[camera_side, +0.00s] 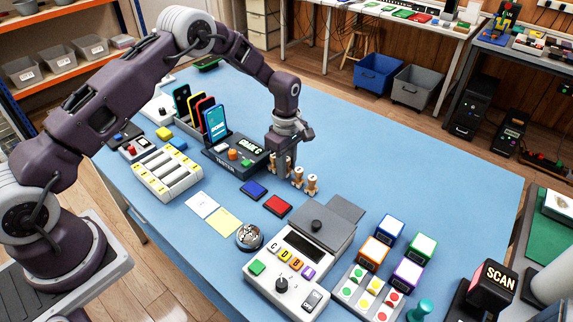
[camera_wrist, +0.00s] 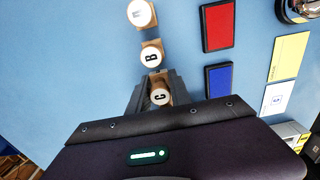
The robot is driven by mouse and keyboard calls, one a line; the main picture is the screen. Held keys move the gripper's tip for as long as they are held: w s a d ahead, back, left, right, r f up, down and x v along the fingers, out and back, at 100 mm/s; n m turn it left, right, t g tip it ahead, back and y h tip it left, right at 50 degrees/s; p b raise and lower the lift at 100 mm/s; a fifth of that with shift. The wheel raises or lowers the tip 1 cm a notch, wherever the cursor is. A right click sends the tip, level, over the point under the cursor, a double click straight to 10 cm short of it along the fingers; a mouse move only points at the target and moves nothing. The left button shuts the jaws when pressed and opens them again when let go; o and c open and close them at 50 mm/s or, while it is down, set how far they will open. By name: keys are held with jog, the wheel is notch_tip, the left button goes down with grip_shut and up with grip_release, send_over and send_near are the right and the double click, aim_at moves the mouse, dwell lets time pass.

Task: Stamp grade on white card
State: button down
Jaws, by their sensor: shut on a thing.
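My gripper (camera_side: 280,166) is shut on the C stamp (camera_wrist: 160,97), a wooden stamp whose top letter C shows between the fingers in the wrist view. The B stamp (camera_wrist: 151,55) and a third stamp (camera_wrist: 141,13) stand in a row beyond it. The white card (camera_side: 201,204) lies flat on the blue table, and it also shows in the wrist view (camera_wrist: 277,99). A blue ink pad (camera_side: 253,189) and a red ink pad (camera_side: 277,205) lie between the stamps and the cards. A phone (camera_side: 216,122) stands in a dark tester (camera_side: 228,160) whose display appears to read grade C.
A yellow card (camera_side: 223,222) lies beside the white card. A round metal dish (camera_side: 249,236) and a grey console (camera_side: 300,262) stand nearer the camera. A white slotted tray (camera_side: 166,173) is at left. The table's right part (camera_side: 440,185) is clear.

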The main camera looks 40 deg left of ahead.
jog(key=shift+f, duration=0.6)
jog(key=c, duration=1.1)
grip_release()
jog(key=shift+m+t, duration=0.3)
jog(key=shift+m, duration=0.5)
jog(key=r, duration=0.8)
jog(key=s+r, duration=0.1)
jog(key=r, duration=0.4)
jog(key=shift+r, duration=0.1)
jog(key=s+r+m+t, duration=0.3)
jog(key=s+r+m, duration=0.6)
jog(key=s+r, duration=1)
jog(key=s+m+t, duration=0.2)
jog(key=s+m, duration=0.5)
jog(key=s, duration=0.8)
jog(key=shift+s+d+r, duration=0.15)
jog(key=shift+s+d, duration=0.05)
jog(key=shift+d, duration=0.15)
